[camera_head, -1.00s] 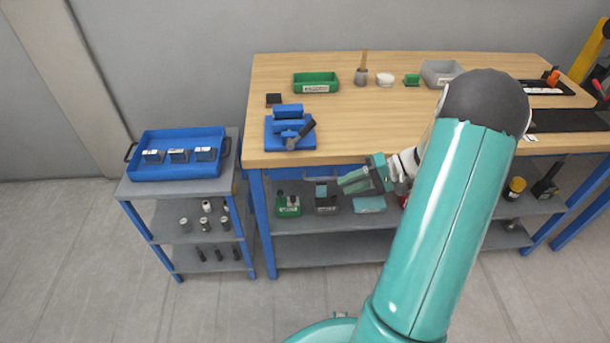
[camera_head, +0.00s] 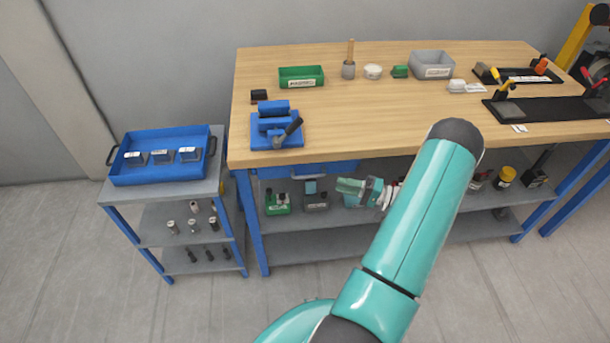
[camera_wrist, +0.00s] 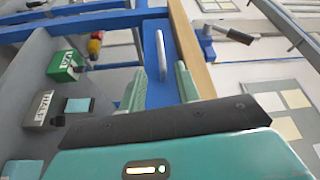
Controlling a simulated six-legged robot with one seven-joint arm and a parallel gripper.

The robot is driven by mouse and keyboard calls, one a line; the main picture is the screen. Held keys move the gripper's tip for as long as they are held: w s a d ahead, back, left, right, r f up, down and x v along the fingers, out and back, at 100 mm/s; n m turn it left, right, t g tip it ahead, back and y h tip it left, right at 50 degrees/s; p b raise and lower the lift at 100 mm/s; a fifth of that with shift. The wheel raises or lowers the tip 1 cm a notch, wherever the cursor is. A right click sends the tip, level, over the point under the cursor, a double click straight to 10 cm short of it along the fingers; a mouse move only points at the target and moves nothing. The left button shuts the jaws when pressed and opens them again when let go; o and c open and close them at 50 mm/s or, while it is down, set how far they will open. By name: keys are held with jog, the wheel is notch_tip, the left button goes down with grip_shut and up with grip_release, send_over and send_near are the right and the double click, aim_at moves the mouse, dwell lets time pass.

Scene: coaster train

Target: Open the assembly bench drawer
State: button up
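The assembly bench drawer has a blue front (camera_head: 338,167) just under the bench's wooden top, left of centre in the head view. Its grey bar handle (camera_head: 310,176) shows there too. In the wrist view, the blue front (camera_wrist: 157,88) and the pale handle (camera_wrist: 161,50) lie straight ahead. The drawer looks shut. My gripper (camera_head: 345,187) is right of the handle in the head view. In the wrist view its two green fingers (camera_wrist: 161,72) are open and empty. The handle lines up with the gap between them, a little beyond the tips.
The bench top (camera_head: 370,110) overhangs the drawer. A grey shelf (camera_head: 330,206) below it holds a green container (camera_head: 277,204) and a dark container (camera_head: 315,201). A side cart with a blue tray (camera_head: 165,172) stands left. Blue bench legs (camera_head: 254,225) flank the shelf.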

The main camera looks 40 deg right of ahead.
aim_at(309, 177)
jog(key=x, duration=1.1)
jog(key=shift+w+a, duration=0.2)
jog(key=shift+w, duration=0.05)
jog(key=shift+c, duration=0.2)
grip_shut()
